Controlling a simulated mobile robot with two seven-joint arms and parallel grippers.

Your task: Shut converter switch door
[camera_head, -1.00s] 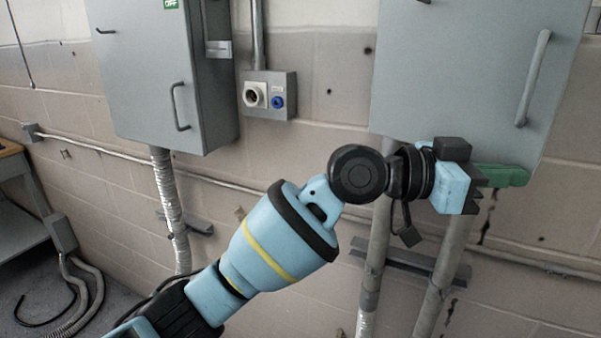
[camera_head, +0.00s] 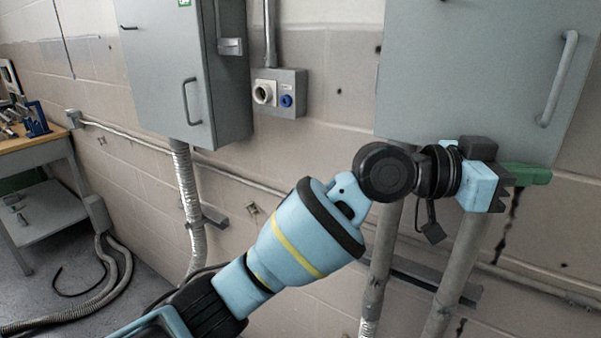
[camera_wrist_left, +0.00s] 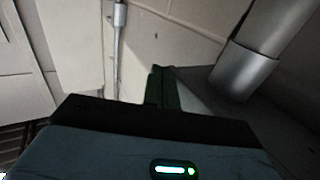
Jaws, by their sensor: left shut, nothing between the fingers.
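Two grey wall cabinets show in the head view, and no readable name tells which is the converter switch. The left cabinet (camera_head: 160,75) has a green label at its top, a door handle and a lever on its right side; its door looks flush. The right cabinet (camera_head: 470,75) is larger, with a long handle (camera_head: 558,80) near its right edge; I cannot tell whether its door is fully shut. My left gripper (camera_head: 527,174) is shut and empty, its green fingers at the right cabinet's bottom edge, contact unclear. They also show in the left wrist view (camera_wrist_left: 160,88).
A small socket box (camera_head: 279,93) sits on the wall between the cabinets. Conduits (camera_head: 186,200) run down below them. A workbench (camera_head: 35,150) with tools stands at the far left, with loose cables (camera_head: 115,280) on the floor.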

